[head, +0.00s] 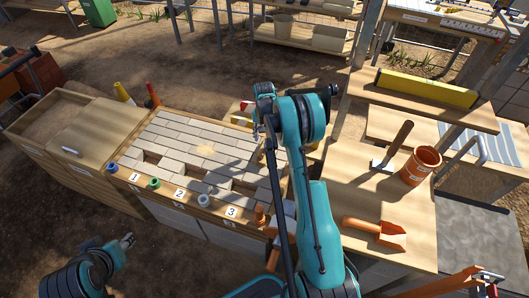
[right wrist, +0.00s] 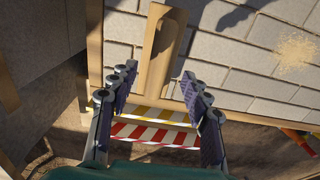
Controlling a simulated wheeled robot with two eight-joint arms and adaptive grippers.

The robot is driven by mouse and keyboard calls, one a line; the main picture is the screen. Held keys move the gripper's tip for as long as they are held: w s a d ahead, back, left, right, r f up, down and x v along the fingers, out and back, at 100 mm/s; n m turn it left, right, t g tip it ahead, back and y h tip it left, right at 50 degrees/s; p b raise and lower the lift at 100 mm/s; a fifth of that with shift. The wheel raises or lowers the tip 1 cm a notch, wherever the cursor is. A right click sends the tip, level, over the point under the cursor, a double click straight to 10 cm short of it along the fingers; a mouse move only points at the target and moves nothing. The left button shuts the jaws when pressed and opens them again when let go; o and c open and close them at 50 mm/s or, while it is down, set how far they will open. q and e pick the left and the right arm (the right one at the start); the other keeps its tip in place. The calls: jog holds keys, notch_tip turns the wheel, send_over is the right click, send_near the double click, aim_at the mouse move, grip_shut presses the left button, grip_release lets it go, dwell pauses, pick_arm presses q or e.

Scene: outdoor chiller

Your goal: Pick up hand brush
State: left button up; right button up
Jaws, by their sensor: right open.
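A long tan wooden piece with a raised handle, likely the hand brush (right wrist: 155,75), lies at the edge of the grey paving in the right wrist view. It extends from the top of that view down between the fingertips. My right gripper (right wrist: 158,88) is open, with one finger on each side of its near end, and I see no contact. In the head view my right gripper (head: 258,122) is over the far right part of the paving, and my arm hides the brush. My left gripper (head: 127,241) is low at the left, away from the bench; its opening is unclear.
The paver bench (head: 200,150) carries numbered plates and small coloured pots along its front. Red-white and yellow-white striped bars (right wrist: 155,134) lie below my right fingers.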

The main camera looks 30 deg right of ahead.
aim_at(265, 144)
notch_tip(265, 144, down, 5)
jog(key=shift+s+b, duration=0.1)
jog(key=shift+b, duration=0.85)
jog(key=shift+r, duration=0.15)
jog(key=shift+c, duration=0.6)
grip_shut()
jog(key=r+p, duration=0.1)
jog(key=r, duration=0.1)
jog(key=s+r+p, duration=0.1)
jog(key=r, duration=0.2)
jog(key=shift+a, duration=0.15)
jog(key=s+a+r+p, duration=0.2)
jog(key=s+r, duration=0.4)
jog(key=s, duration=0.4)
jog(key=shift+a+p, duration=0.4)
jog(key=shift+a, duration=0.25)
